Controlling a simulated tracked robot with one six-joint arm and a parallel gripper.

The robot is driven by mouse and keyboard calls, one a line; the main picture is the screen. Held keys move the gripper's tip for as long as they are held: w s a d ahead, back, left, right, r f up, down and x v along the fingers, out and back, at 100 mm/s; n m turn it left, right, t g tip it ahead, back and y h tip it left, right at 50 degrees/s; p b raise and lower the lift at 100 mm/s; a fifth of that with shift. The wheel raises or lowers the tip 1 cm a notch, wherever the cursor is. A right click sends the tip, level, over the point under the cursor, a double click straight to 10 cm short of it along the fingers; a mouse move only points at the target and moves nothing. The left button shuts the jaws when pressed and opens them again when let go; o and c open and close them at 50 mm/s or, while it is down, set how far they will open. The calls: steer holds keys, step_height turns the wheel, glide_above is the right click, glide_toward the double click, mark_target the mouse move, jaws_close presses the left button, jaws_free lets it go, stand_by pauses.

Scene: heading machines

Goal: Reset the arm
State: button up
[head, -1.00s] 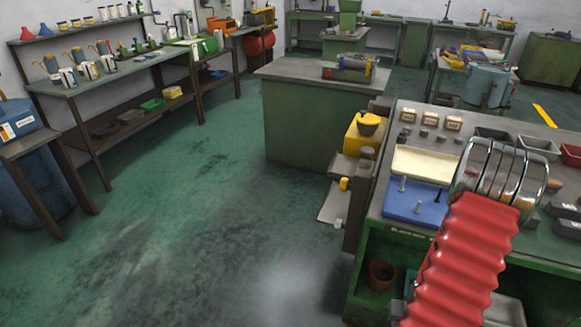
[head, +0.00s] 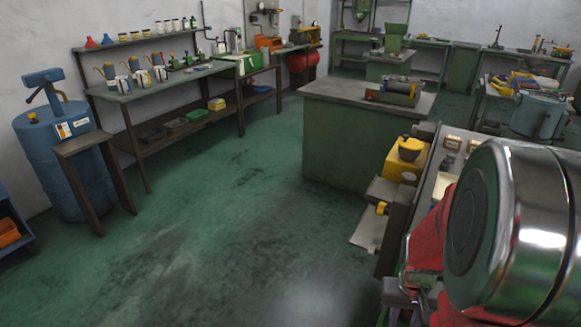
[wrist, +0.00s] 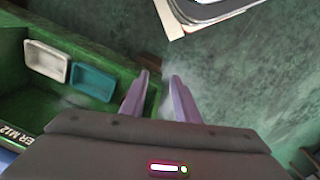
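My gripper (wrist: 160,77) shows in the wrist view with its two purple fingers spread apart and nothing between them. The gripper's fingers are not clear in the head view.
A white bin (wrist: 46,61) and a teal bin (wrist: 92,80) lie left of the fingers. A green cabinet (head: 345,145), a side bench (head: 125,95) and a blue drum (head: 62,165) stand around. The floor at centre left is clear.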

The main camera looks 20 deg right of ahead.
steer(key=w+a+r+n+t+y, duration=0.1)
steer(key=a+r+n+t, duration=0.4)
steer(key=a+r, duration=1.7)
steer(key=shift+w+a+r+n+t, duration=0.25)
steer(key=shift+a+n+t, duration=0.25)
steer(key=shift+a, duration=0.5)
steer(key=shift+d, duration=0.1)
